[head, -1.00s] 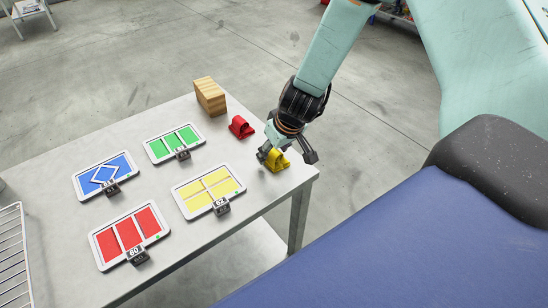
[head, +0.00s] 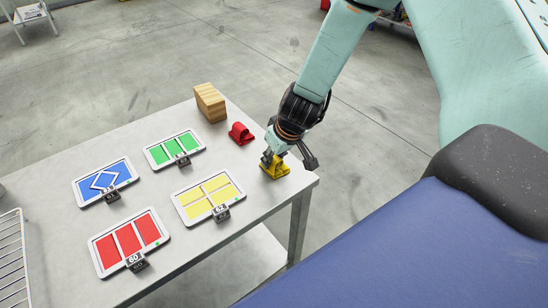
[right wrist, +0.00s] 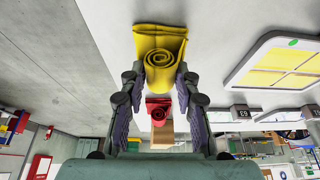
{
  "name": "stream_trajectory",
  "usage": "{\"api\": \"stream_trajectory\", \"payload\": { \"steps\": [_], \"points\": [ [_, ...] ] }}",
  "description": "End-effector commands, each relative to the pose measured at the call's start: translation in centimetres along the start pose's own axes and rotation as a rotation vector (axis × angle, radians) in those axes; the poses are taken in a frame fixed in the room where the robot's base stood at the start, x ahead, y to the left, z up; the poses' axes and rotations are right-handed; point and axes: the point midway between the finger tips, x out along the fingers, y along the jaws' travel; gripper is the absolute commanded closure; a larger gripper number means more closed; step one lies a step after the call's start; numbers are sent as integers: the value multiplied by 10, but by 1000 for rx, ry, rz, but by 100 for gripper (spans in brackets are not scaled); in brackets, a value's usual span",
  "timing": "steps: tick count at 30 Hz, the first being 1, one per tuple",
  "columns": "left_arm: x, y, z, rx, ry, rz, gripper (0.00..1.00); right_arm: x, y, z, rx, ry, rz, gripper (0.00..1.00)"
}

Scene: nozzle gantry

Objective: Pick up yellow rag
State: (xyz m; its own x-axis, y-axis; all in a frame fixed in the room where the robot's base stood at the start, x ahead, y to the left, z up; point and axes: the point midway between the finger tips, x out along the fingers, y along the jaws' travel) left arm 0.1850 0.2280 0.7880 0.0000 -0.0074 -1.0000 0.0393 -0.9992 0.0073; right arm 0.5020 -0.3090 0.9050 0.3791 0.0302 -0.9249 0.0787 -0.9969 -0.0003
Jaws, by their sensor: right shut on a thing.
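The yellow rag (head: 274,168) is rolled up and sits near the right end of the grey table. In the right wrist view the rag (right wrist: 160,58) shows its spiral end between the fingertips. My right gripper (head: 277,157) reaches down over the rag and is shut on it; in the right wrist view the fingers (right wrist: 158,80) stand on both sides of it. The rag looks still at table level; I cannot tell if it has left the surface. My left gripper is not in view.
A red rolled rag (head: 241,133) and a wooden block (head: 210,102) stand behind. Trays with yellow (head: 208,193), green (head: 174,149), blue (head: 105,181) and red (head: 129,241) pieces lie to the left, with number tags. A wire rack (head: 12,258) is at the left edge.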

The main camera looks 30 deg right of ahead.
Motion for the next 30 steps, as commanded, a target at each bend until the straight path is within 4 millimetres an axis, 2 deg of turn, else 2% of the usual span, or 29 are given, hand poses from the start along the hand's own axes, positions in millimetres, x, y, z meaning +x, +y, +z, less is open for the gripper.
{"api": "stream_trajectory", "payload": {
  "steps": [18,24,30],
  "points": [
    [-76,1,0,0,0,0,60,-76,0,-32,0,3,0,100],
    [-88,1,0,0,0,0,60,-88,0,-37,1,3,0,100],
    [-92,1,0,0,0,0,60,-91,0,-38,0,2,0,100]
  ]
}}
